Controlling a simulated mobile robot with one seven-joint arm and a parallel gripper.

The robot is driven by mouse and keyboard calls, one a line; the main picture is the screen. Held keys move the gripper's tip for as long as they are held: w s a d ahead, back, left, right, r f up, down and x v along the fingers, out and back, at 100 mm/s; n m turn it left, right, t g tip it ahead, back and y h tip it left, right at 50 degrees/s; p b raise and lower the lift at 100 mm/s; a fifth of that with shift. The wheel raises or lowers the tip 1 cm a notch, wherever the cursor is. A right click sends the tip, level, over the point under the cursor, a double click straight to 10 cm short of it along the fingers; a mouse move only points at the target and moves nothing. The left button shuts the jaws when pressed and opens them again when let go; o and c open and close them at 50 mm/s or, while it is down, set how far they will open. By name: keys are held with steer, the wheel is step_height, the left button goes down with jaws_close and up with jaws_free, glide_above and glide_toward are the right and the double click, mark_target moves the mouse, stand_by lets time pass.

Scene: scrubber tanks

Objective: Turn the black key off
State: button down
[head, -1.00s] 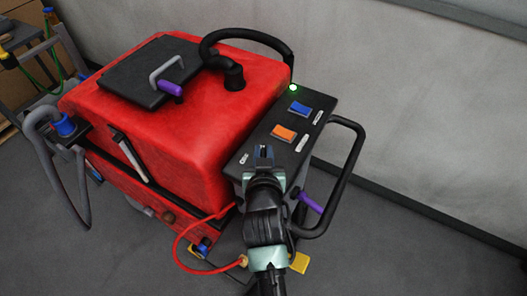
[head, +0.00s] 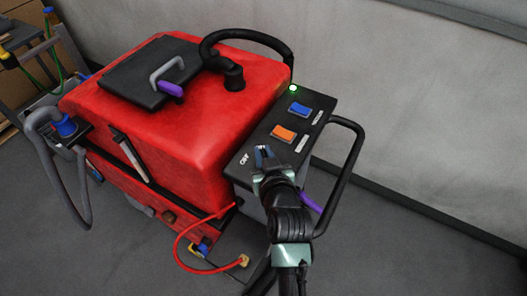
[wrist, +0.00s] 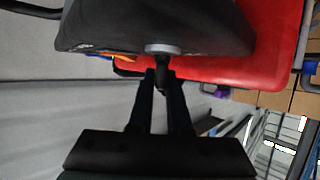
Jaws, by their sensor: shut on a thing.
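The black key (wrist: 162,72) sticks out of a round grey collar (wrist: 163,49) on the dark control panel (head: 318,101) of a red scrubber (head: 228,125). In the wrist view, my gripper (wrist: 162,82) has its two fingers on either side of the key, shut on it. In the head view, my gripper (head: 264,154) is at the panel's near left end, beside a small white label. There the key is hidden or too small to make out between the fingertips. A small green light (head: 293,88) glows at the panel's far corner.
A blue switch (head: 299,108) and an orange switch (head: 283,133) sit on the panel. A black handle loop (head: 355,150) stands to the right, close to my arm. A red cable (head: 178,246) hangs below the tank. The grey floor at right is clear.

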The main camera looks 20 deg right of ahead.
steer(key=n+y+b, duration=0.1)
steer(key=b, duration=0.1)
steer(key=n+y+b, duration=0.1)
steer(key=y+b, duration=0.1)
steer(key=n+y+b, duration=0.2)
steer(key=shift+d+f, duration=0.2)
steer(key=shift+f, duration=0.05)
steer(key=n+y+b, duration=0.2)
steer(key=n+g+y+b, duration=0.1)
steer(key=n+y+b, duration=0.1)
steer(key=shift+r+g, duration=0.1)
steer(key=shift+g, duration=0.2)
steer(key=shift+a+r+n+g+y+b, duration=0.15)
steer(key=shift+n+g+y+b, duration=0.35)
steer(key=shift+n+y+b, duration=0.35)
steer(key=c, duration=0.9)
jaws_free()
steer(key=shift+o, duration=0.2)
steer(key=b+v, duration=0.2)
steer(key=v, duration=1.1)
